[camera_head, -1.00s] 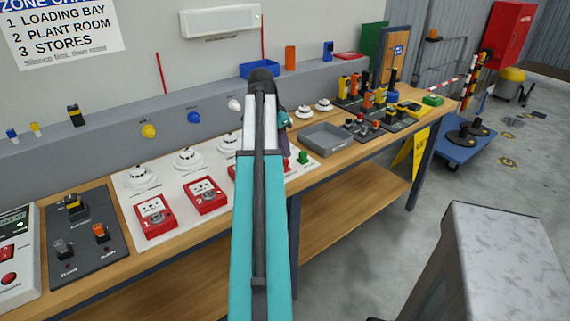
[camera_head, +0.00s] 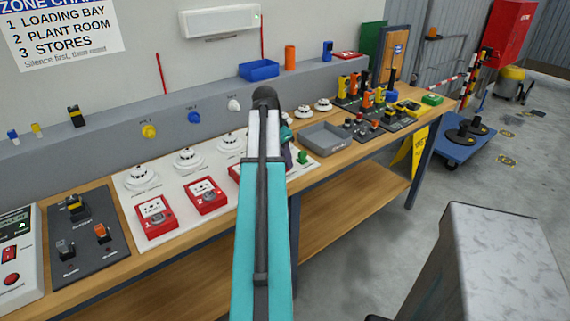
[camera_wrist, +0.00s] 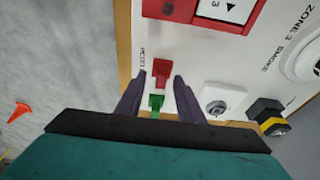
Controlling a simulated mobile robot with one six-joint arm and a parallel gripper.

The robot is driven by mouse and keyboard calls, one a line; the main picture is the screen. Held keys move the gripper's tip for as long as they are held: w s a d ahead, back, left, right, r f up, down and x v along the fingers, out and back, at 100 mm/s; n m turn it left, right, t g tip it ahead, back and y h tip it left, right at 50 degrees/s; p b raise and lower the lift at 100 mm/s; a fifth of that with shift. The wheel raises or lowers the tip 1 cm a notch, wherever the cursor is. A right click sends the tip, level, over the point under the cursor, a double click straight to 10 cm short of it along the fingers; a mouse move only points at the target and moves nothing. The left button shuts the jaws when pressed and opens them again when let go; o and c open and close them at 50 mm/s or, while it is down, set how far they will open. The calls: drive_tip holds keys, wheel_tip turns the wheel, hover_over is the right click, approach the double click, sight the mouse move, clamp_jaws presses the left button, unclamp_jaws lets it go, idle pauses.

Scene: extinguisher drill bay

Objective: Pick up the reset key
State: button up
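My gripper (camera_wrist: 159,80) is open in the wrist view, pointing at a white board (camera_wrist: 205,65). A small red key-like piece (camera_wrist: 162,70) and a green piece (camera_wrist: 156,101) show between its two dark fingers, with narrow gaps to the red one. One of these may be the reset key; I cannot tell which. The small label beside them is unreadable. The green piece (camera_head: 303,158) also shows at the board's right end in the head view, where my arm hides the red piece and most of the gripper.
A round keyhole-like fitting (camera_wrist: 215,104) and a black and yellow knob (camera_wrist: 268,113) stand right of the fingers. Red call points (camera_head: 206,195) and white detectors (camera_head: 189,160) line the board. A grey tray (camera_head: 327,140) lies to its right on the bench.

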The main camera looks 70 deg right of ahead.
clamp_jaws()
idle(0.4)
drive_tip(key=shift+r, duration=0.15)
drive_tip(key=shift+r+b, duration=0.4)
drive_tip(key=shift+r, duration=1)
drive_tip(key=shift+a+r, duration=0.15)
drive_tip(key=shift+r, duration=0.05)
drive_tip(key=s+a+b, duration=0.1)
drive_tip(key=a, duration=0.6)
drive_tip(key=s+a+r+b, duration=0.1)
drive_tip(key=s+a, duration=0.1)
drive_tip(key=a, duration=0.6)
drive_tip(key=shift+s+a+r, duration=0.15)
drive_tip(key=shift+s+r, duration=0.1)
drive_tip(key=shift+s, duration=0.05)
drive_tip(key=shift+s, duration=0.1)
